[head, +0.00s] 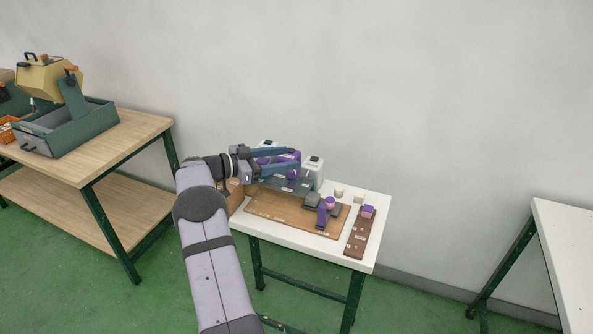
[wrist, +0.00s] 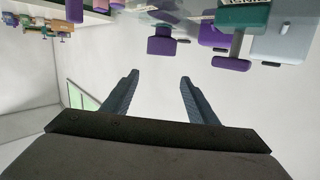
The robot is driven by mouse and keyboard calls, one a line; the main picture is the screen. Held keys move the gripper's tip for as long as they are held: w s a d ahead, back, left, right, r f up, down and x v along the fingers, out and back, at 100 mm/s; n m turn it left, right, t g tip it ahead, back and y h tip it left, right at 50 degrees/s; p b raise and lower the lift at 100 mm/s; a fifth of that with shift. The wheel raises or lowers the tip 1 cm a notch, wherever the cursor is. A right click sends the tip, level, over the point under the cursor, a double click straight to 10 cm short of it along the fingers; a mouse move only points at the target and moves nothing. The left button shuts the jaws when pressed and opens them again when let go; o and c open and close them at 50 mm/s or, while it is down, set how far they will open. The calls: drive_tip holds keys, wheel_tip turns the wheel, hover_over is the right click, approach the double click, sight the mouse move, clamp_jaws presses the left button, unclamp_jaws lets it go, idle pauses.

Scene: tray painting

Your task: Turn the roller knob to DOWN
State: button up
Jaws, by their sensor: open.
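A small machine with white posts (head: 313,164) and a dark teal base (head: 297,184) stands on the white table, with purple parts on it. My gripper (head: 297,158) is over this machine, its two fingers spread and pointing right, and it hides part of it. In the wrist view my gripper (wrist: 160,77) is open with nothing between the fingers. Several purple pieces hang at the top of that view, among them a purple block (wrist: 162,45) and a purple bar (wrist: 231,63) on a grey stem, both beyond the fingertips. I cannot tell which purple piece is the roller knob or read its marks.
A brown strip (head: 355,240) with a purple block (head: 368,210) is at the right. A wooden bench (head: 150,125) stands left, another white table (head: 570,235) right.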

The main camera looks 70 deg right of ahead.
sight(288, 174)
drive_tip(key=shift+s+d+f+n+h+b, duration=0.25)
drive_tip(key=shift+s+n+h+b, duration=0.2)
drive_tip(key=shift+h, duration=0.35)
drive_tip(key=shift+s+d+n+t+h+b, duration=0.15)
drive_tip(key=shift+s+n+t+h+b, duration=0.15)
drive_tip(key=shift+t+h+b, duration=0.3)
drive_tip(key=shift+f+n+t+h+b, duration=0.35)
drive_tip(key=shift+n+t+h+b, duration=0.15)
drive_tip(key=shift+n+t+b, duration=0.1)
drive_tip(key=f+n+t+b, duration=0.1)
drive_tip(key=a+f+n+t+h, duration=0.1)
drive_tip(key=t, duration=0.1)
drive_tip(key=shift+a+f+n+b, duration=0.2)
drive_tip(key=shift+f+n+b, duration=0.05)
drive_tip(key=shift+b, duration=0.15)
drive_tip(key=shift+a+f+n+t+h+b, duration=0.3)
drive_tip(key=shift+a+f+n+t, duration=0.2)
drive_tip(key=shift+f+t, duration=0.3)
drive_tip(key=shift+p+x, duration=0.8)
drive_tip(key=shift+x, duration=2.85)
drive_tip(key=shift+w+r, duration=0.1)
